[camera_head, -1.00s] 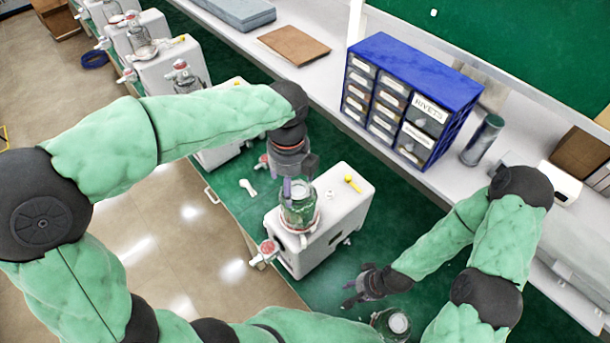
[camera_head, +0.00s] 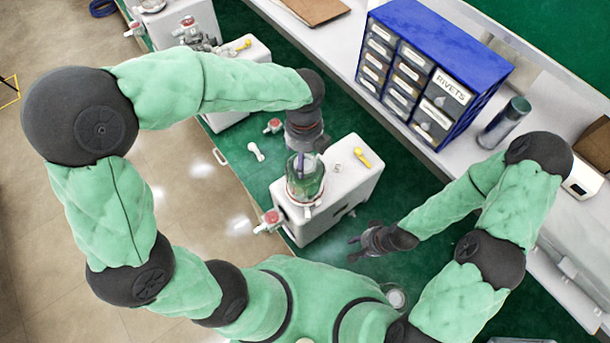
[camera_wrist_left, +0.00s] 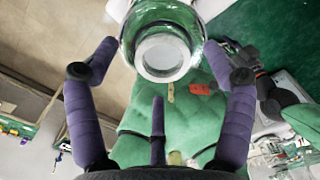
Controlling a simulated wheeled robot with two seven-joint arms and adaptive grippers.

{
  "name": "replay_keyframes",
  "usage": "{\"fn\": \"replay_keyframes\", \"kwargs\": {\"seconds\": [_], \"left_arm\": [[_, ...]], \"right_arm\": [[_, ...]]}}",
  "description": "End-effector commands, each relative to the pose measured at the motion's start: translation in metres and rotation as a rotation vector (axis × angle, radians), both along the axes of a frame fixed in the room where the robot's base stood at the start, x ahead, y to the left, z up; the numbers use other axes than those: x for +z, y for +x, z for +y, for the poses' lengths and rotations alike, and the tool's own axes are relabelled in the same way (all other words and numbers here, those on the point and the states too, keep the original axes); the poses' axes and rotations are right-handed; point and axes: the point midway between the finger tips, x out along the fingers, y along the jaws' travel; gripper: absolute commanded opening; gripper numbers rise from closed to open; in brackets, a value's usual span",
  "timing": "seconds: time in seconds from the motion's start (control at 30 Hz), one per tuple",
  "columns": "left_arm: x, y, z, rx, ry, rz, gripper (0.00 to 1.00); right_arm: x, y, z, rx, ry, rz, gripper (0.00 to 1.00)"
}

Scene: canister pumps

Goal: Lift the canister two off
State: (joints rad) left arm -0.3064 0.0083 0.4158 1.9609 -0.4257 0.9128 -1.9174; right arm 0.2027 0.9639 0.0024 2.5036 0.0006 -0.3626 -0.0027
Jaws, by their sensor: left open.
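A clear green-tinted glass canister (camera_head: 304,184) stands upright on the near white pump (camera_head: 345,195). My left gripper (camera_head: 305,153) is just above its top, coming down from the far side. In the left wrist view the open left fingers (camera_wrist_left: 162,46) spread to either side of the round glass canister (camera_wrist_left: 160,70); no firm contact shows. My right gripper (camera_head: 354,248) hangs low over the green mat, right of and nearer than the pump, with its fingers apart and empty. No label tells which canister is number two.
Another canister (camera_head: 397,298) stands near my body, partly hidden. More white pumps (camera_head: 183,25) line the bench at upper left. Green mat (camera_head: 380,185) lies clear right of the pump.

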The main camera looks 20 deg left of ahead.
Motion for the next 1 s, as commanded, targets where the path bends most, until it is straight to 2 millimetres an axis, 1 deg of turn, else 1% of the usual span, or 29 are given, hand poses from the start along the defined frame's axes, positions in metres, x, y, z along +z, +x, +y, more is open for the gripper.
{"fn": "replay_keyframes", "kwargs": {"seconds": [0.03,0.1,0.2,0.3,0.47,0.5,0.57,0.6,0.67,0.7,0.77,0.8,1.0], "left_arm": [[-0.007,-0.002,0.0,0.0,0.002,0.004,0.82],[-0.017,-0.002,0.0,0.0,0.001,0.003,0.82],[-0.025,-0.001,0.0,0.0,0.0,0.001,0.82],[-0.029,-0.001,0.0,0.0,0.0,0.0,0.82],[-0.029,-0.001,0.0,0.0,0.0,0.0,0.82],[-0.029,-0.001,0.0,0.0,0.0,0.0,0.8],[-0.029,-0.001,0.0,0.0,0.0,0.0,0.63],[-0.029,-0.001,0.0,0.0,0.0,0.0,0.51],[-0.029,-0.001,0.0,0.0,-0.001,-0.001,0.34],[-0.029,-0.001,0.0,0.0,0.0,0.0,0.23],[-0.029,-0.001,0.0,0.0,0.0,0.0,0.06],[-0.029,-0.001,0.0,0.0,0.0,0.0,0.0],[-0.028,0.0,0.0,0.0,0.0,-0.003,0.0]], "right_arm": [[0.004,0.0,0.0,0.0,0.0,0.0,0.4],[0.004,0.0,0.0,0.0,0.0,0.0,0.4],[0.004,0.0,0.0,0.0,0.0,0.0,0.4],[0.004,0.0,0.0,0.0,0.0,-0.001,0.4],[0.004,0.0,0.0,0.0,0.0,0.0,0.4],[0.004,0.0,0.0,0.0,0.0,0.0,0.4],[0.004,0.0,0.0,0.0,0.0,0.0,0.4],[0.004,0.0,0.0,0.0,0.0,0.0,0.4],[0.004,0.0,0.0,0.0,0.0,0.0,0.4],[0.004,0.0,0.0,0.0,0.0,0.0,0.4],[0.004,0.0,0.0,0.0,0.0,0.0,0.4],[0.004,0.0,0.0,0.0,0.0,0.0,0.4],[0.004,0.0,0.0,0.0,0.0,0.0,0.4]]}}
